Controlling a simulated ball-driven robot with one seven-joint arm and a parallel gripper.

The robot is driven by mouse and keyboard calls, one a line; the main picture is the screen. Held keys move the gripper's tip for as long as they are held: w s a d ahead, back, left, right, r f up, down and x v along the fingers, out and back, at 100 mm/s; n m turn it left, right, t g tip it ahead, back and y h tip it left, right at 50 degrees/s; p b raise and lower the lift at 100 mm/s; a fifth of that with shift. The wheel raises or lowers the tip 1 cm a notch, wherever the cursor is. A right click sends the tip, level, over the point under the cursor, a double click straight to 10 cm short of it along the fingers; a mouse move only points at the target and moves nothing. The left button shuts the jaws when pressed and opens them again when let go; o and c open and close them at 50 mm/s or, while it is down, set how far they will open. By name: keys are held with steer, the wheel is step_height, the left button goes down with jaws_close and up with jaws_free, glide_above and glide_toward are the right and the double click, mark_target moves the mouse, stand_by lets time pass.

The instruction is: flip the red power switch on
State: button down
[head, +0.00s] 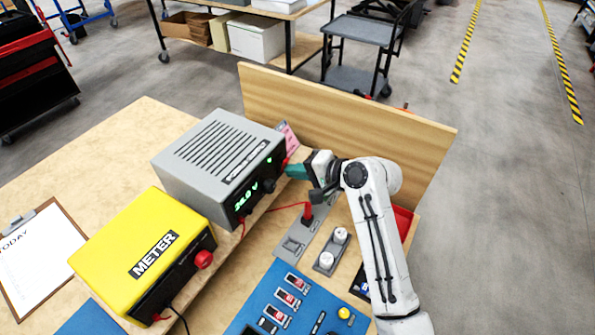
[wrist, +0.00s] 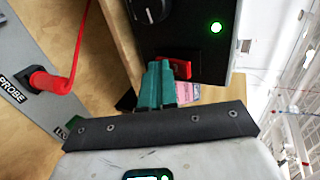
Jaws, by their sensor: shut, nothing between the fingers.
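The grey power supply box (head: 215,160) stands on the bench. Its dark front shows a lit green reading, 24.0 V, and a lit green lamp (wrist: 216,28). The red power switch (wrist: 182,67) is low on that front in the wrist view, partly hidden by my fingers. In the head view only a little red shows by my fingertips. My gripper (head: 291,171) is shut and empty, its green fingers right at the switch. In the wrist view the fingertips (wrist: 158,70) overlap the switch's left side; I cannot tell whether they touch it.
A yellow meter (head: 140,255) stands left of the supply. A grey panel with a red probe plug (head: 307,212) and its red cable lies close below my gripper. A wooden back board (head: 340,110) rises behind. A blue panel (head: 265,290) with several switches is nearer.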

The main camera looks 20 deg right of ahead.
steer(key=shift+r, duration=0.15)
steer(key=shift+r+p, duration=0.85)
steer(key=shift+p, duration=0.1)
steer(key=shift+f, duration=0.1)
